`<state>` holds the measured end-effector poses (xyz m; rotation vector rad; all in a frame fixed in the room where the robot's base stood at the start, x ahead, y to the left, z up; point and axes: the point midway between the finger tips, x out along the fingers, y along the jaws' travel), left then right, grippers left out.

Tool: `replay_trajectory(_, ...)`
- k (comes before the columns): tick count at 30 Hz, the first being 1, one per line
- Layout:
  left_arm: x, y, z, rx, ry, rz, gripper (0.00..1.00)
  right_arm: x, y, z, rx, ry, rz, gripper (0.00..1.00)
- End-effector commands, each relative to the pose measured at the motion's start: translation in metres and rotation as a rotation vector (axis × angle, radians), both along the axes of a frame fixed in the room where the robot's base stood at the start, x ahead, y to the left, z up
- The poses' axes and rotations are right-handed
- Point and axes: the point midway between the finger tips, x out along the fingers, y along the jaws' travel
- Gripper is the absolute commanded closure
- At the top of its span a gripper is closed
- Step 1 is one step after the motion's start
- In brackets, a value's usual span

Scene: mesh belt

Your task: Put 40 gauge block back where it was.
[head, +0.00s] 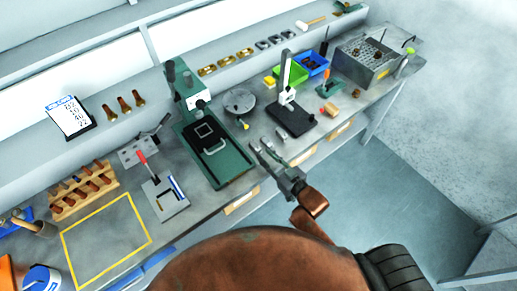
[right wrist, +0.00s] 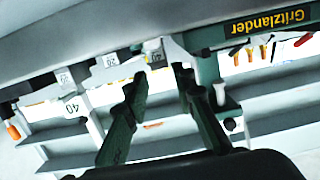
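In the right wrist view a white label reading 40 (right wrist: 72,107) shows at the left; I cannot tell whether it is on a block or marks a place. Small grey block-like pieces (right wrist: 153,50) with number labels lie beyond the fingers. In the head view several grey blocks (head: 275,41) sit on the back ledge; their numbers are too small to read. My right gripper (head: 262,145) is over the bench's front part, right of the green press. Its fingers (right wrist: 160,87) are apart with nothing seen held between them. My left gripper is not in view.
The green press (head: 218,175) stands left of the right gripper, and a black-based stand (head: 290,118) stands to its right. Green (head: 291,75) and blue bins (head: 313,65) are behind. A yellow-outlined area (head: 108,240) at the front left is clear.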

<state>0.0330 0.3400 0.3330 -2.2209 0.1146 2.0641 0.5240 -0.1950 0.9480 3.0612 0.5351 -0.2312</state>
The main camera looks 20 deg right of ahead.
Motion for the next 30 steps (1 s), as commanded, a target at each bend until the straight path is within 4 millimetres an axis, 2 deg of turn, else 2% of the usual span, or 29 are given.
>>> replay_trajectory(3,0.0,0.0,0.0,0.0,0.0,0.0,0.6,-0.022,-0.008,0.003,-0.001,0.002,0.0,0.76)
replay_trajectory(9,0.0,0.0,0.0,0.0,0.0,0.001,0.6,-0.041,-0.015,0.007,0.0,0.0,0.0,0.76)
replay_trajectory(30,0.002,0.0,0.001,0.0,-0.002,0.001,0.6,-0.045,-0.016,0.008,0.0,-0.001,0.0,0.76)
